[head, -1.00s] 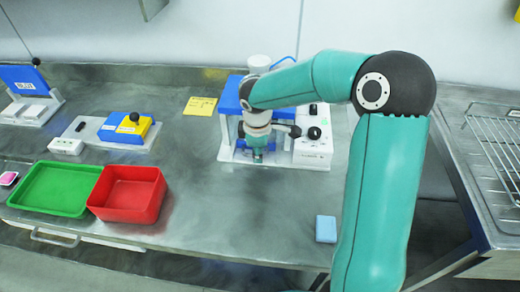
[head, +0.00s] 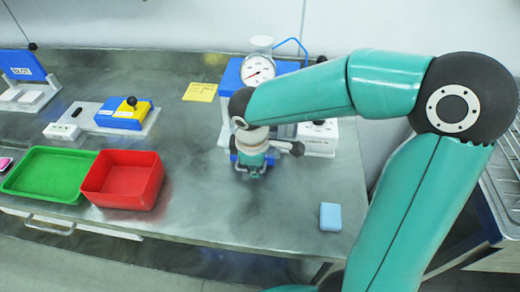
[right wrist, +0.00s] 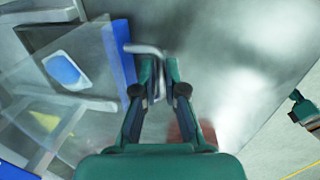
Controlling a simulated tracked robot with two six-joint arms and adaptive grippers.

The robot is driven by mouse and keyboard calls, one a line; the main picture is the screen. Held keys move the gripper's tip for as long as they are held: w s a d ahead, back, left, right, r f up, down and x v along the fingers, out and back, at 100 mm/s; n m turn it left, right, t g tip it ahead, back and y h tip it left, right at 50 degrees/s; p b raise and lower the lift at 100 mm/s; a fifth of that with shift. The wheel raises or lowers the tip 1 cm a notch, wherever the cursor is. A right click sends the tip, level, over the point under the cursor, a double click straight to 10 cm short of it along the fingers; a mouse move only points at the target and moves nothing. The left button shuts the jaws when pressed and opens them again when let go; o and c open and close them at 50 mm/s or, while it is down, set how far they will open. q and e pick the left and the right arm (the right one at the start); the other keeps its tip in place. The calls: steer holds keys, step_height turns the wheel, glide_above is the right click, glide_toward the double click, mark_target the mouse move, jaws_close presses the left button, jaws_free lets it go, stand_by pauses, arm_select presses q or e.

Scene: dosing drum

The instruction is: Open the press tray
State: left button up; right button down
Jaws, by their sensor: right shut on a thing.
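The press (head: 232,80) is a blue frame with a round dial gauge at the back middle of the bench, partly hidden behind my right arm. My right gripper (head: 247,171) is in front of it, low over the bench. In the right wrist view, the gripper (right wrist: 161,84) is shut on a grey metal handle (right wrist: 146,49). The handle is on the blue front (right wrist: 122,62) of the press tray. Behind that front, a blue oval on a pale square (right wrist: 64,70) shows. The head view hides most of the tray.
A red bin (head: 122,198) and a green tray (head: 48,193) stand to the left. A small blue block (head: 330,217) lies near the front edge at right. A yellow note (head: 200,92) lies at the back. The bench in front of the gripper is clear.

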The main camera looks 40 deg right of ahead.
steer(key=s+a, duration=0.2)
steer(key=a, duration=0.1)
steer(key=shift+s+r, duration=0.1)
steer(key=c, duration=1.2)
jaws_free()
steer(key=shift+c, duration=0.2)
step_height(320, 180, up, 12)
steer(key=s+a, duration=0.1)
steer(key=shift+s+a, duration=0.2)
steer(key=shift+a, duration=0.05)
steer(key=shift+f, duration=0.2)
